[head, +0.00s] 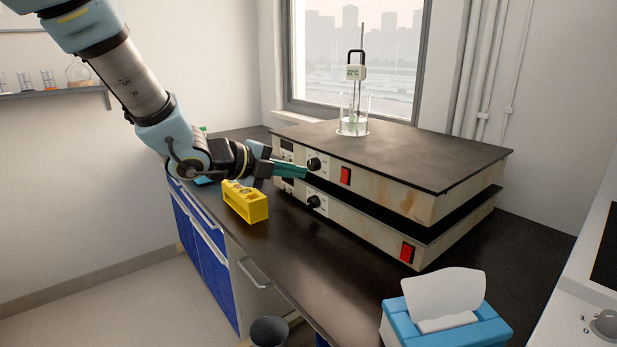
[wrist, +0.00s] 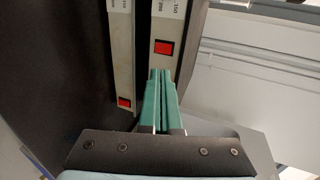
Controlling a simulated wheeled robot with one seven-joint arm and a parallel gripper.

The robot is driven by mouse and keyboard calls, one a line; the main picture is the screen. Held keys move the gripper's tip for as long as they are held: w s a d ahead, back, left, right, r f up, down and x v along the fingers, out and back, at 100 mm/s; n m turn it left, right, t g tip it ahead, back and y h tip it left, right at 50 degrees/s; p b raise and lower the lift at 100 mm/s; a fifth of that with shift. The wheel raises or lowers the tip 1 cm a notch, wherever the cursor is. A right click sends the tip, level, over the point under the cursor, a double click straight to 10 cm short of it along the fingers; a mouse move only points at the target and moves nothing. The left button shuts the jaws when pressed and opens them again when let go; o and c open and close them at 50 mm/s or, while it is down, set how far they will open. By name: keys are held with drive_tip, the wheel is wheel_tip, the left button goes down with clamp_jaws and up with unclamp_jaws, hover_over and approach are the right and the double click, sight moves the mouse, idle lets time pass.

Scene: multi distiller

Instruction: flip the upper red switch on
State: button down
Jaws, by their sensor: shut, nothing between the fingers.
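The upper red switch (head: 345,175) is on the front of the upper hotplate unit (head: 385,197), right of a black knob. In the wrist view, the upper switch (wrist: 163,48) lies just beyond the fingertips, with a small gap in the picture. Its on or off position cannot be told. My gripper (head: 303,171) has green fingers pressed together and empty, in front of the upper unit near its knob. In the wrist view my gripper (wrist: 160,72) points toward the panel. The lower red switch (head: 407,252) is on the lower unit, and also shows in the wrist view (wrist: 124,103).
Black knobs (head: 313,164) and (head: 313,201) stick out of the panels. A beaker (head: 353,125) with a thermometer stands on the upper plate. A yellow block (head: 246,203) sits below my gripper on the dark bench. A blue tissue box (head: 398,318) is at the front right.

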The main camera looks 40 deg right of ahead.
drive_tip(key=shift+v, duration=0.9)
drive_tip(key=f+m+h, duration=0.1)
drive_tip(key=m, duration=1.1)
drive_tip(key=f+m+h, duration=0.1)
drive_tip(key=f+m, duration=0.1)
drive_tip(key=m, duration=1)
drive_tip(key=a+f+m+h+p, duration=0.1)
drive_tip(key=f+m, duration=0.1)
drive_tip(key=m, duration=1)
